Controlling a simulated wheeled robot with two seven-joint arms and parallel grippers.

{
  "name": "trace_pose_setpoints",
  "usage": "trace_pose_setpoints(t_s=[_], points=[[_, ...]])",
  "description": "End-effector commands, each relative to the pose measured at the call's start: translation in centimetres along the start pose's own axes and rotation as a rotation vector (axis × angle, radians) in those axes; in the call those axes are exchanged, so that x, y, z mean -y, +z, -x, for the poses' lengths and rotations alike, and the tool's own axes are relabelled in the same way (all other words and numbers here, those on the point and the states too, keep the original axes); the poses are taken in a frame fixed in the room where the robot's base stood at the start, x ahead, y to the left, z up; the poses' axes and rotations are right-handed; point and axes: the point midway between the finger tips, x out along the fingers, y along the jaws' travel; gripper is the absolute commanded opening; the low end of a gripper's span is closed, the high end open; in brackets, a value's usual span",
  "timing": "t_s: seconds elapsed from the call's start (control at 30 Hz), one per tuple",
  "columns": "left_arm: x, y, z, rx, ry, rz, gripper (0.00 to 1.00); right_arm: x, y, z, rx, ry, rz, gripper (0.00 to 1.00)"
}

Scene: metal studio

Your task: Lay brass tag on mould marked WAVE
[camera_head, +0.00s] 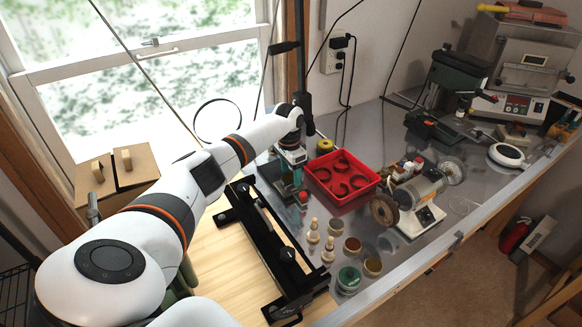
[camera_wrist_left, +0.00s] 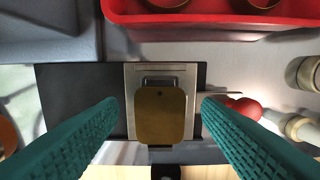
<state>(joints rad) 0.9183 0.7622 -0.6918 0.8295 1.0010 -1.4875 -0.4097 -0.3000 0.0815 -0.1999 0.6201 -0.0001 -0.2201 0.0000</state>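The brass tag (camera_wrist_left: 161,116) shows in the left wrist view as a rounded plate with a small dark hole near its top edge. It lies over a silver metal plate (camera_wrist_left: 133,76) set on a dark base (camera_wrist_left: 75,95). My left gripper (camera_wrist_left: 160,106) is open, with one teal finger on each side of the tag and a clear gap to both. In the head view my left gripper (camera_head: 294,172) points down at the bench, left of the red tray; the tag is hidden there. I cannot read the word WAVE or pick out a mould so marked. My right gripper is not in view.
The red tray (camera_head: 372,184) holds several dark curved pieces. A black frame (camera_head: 264,240) stands in front of my left gripper. Small jars, wooden pegs (camera_head: 313,231) and a grinder (camera_head: 420,195) stand to the right. Bare metal bench shows behind the tray.

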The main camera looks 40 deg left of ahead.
Motion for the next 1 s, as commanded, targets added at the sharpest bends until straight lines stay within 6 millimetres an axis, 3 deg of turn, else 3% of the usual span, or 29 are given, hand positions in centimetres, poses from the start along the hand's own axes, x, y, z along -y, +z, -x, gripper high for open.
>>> trace_pose_setpoints(t_s=[0.27, 0.7, 1.0], points=[[0.0, 0.1, 0.7, 0.002, 0.001, -0.001, 0.59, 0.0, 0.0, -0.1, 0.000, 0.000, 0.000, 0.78], [0.0, 0.1, 9.1, 0.003, 0.002, -0.001, 0.59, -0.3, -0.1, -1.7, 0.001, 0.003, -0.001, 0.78], [0.0, 0.0, 11.9, 0.001, 0.001, 0.000, 0.59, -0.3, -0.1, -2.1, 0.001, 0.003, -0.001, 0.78]])
